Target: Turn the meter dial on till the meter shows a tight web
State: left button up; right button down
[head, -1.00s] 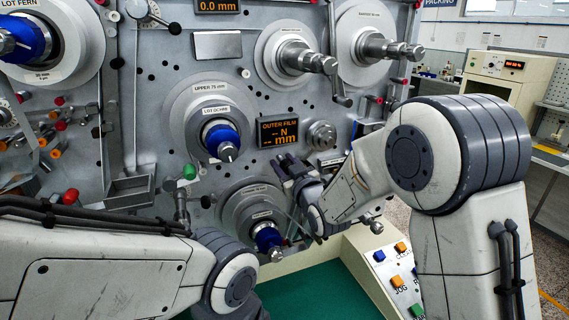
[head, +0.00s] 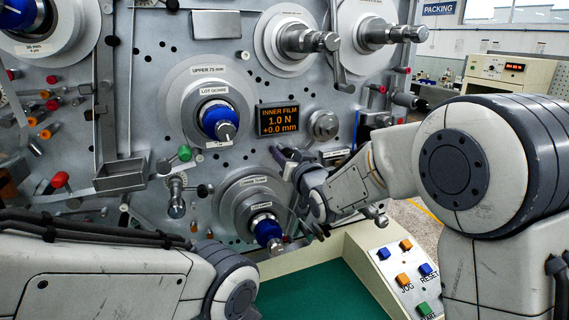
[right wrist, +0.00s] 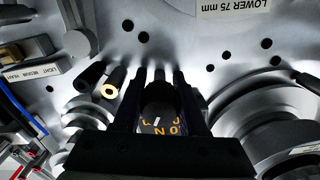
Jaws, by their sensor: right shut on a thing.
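The meter (head: 280,119) is a black display on the grey machine panel. It reads "INNER FILM", "1.0 N" and "+0.0 mm" in orange. My right gripper (head: 284,157) is just below the meter, close to the panel. In the right wrist view, its two fingers (right wrist: 170,112) are shut on a dark round knob (right wrist: 160,95), which I take for the meter dial. Orange letters show between the fingers below it. In the head view the gripper hides the dial. My left arm crosses the lower left; its gripper is not in view.
The upper spindle (head: 219,122) with a blue core is left of the meter, and the lower spindle (head: 266,228) is below my right gripper. A round silver knob (head: 323,125) stands right of the meter. A button console (head: 405,272) is at the lower right.

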jog(key=shift+m+b, duration=0.85)
jog(key=shift+m, duration=0.35)
jog(key=shift+c, duration=2.3)
grip_release()
jog(key=shift+s, duration=0.1)
jog(key=b+v, duration=0.4)
jog(key=v, duration=0.6)
jog(key=shift+s+d, duration=0.1)
jog(key=shift+s, duration=0.05)
